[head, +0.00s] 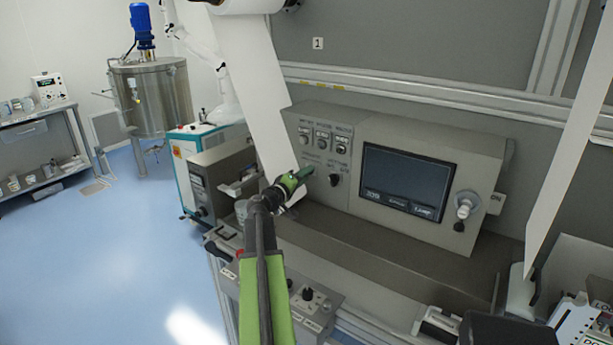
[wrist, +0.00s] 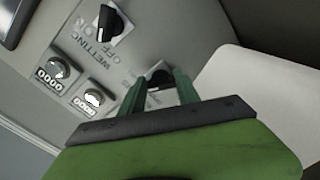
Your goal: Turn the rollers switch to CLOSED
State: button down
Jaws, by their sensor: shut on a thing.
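My gripper (head: 301,174) reaches up to the left part of the grey control panel (head: 350,116) in the head view. In the wrist view the two green fingers of my gripper (wrist: 160,86) are shut on a black rotary knob (wrist: 160,76), one finger on each side. This knob appears to be the rollers switch. Its label and pointer direction are largely hidden by the fingers, so I cannot read its position. In the head view my gripper covers it.
A second black knob, the wetting switch (wrist: 112,20), sits beside it, also seen in the head view (head: 335,180). Several small counters (head: 322,140) are above. A dark screen (head: 405,180) is to the right. A white web (head: 255,90) hangs close on the left.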

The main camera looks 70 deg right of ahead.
jog(key=shift+m, duration=0.5)
jog(key=c, duration=0.9)
grip_release()
jog(key=v, duration=1.7)
jog(key=shift+a, duration=0.25)
